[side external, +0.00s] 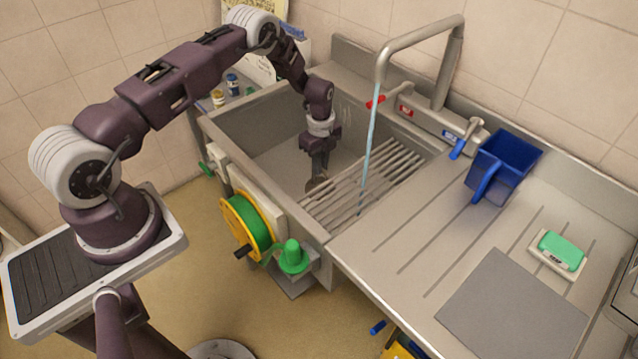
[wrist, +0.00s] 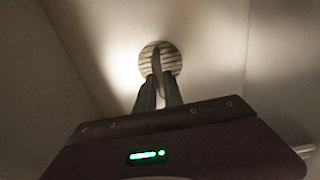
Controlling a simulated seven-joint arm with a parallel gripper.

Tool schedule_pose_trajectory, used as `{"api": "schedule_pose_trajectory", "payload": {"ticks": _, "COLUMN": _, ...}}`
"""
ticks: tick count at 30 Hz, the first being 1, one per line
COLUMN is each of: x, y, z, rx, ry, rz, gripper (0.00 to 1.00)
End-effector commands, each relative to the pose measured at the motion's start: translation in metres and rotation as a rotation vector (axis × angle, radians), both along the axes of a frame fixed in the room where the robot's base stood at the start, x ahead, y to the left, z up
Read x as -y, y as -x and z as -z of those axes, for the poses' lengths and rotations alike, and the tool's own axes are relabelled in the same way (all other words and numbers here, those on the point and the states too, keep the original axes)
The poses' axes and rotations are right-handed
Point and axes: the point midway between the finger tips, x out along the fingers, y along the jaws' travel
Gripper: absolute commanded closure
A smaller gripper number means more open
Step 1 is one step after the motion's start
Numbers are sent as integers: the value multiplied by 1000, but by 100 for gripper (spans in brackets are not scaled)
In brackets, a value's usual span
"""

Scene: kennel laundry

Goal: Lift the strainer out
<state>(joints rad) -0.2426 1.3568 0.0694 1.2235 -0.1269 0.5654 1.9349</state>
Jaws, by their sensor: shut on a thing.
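The strainer (wrist: 171,51) is a small round disc with pale and dark bands, seen in the wrist view at the end of my fingers. A narrow upright tab on it stands between my fingertips. In the side view a small brownish round edge of the strainer (side external: 315,185) shows low in the sink, under my gripper (side external: 319,172). My gripper, also in the wrist view (wrist: 159,79), points down into the sink basin (side external: 268,172) and is shut on the strainer's tab. I cannot tell whether the strainer rests in the drain or is clear of it.
Water (side external: 370,140) runs from the tap (side external: 383,62) onto the slatted rack (side external: 385,178) right of my gripper. A blue scoop (side external: 503,165), a green soap bar (side external: 562,249) and a grey mat (side external: 512,310) are on the drainboard. A hose reel (side external: 247,224) hangs on the sink's front.

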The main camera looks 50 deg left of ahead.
Motion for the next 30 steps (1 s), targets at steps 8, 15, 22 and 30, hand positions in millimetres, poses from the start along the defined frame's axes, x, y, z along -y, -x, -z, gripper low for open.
{"api": "schedule_pose_trajectory", "payload": {"ticks": 8, "x": 0, "y": 0, "z": -4, "rx": 0, "ry": 0, "rz": 0, "gripper": 100}}
{"api": "schedule_pose_trajectory", "payload": {"ticks": 15, "x": 0, "y": 0, "z": -10, "rx": 0, "ry": 0, "rz": 1, "gripper": 100}}
{"api": "schedule_pose_trajectory", "payload": {"ticks": 22, "x": 0, "y": 0, "z": -15, "rx": 0, "ry": 0, "rz": -1, "gripper": 100}}
{"api": "schedule_pose_trajectory", "payload": {"ticks": 30, "x": 0, "y": -1, "z": -32, "rx": 2, "ry": 0, "rz": 0, "gripper": 100}}
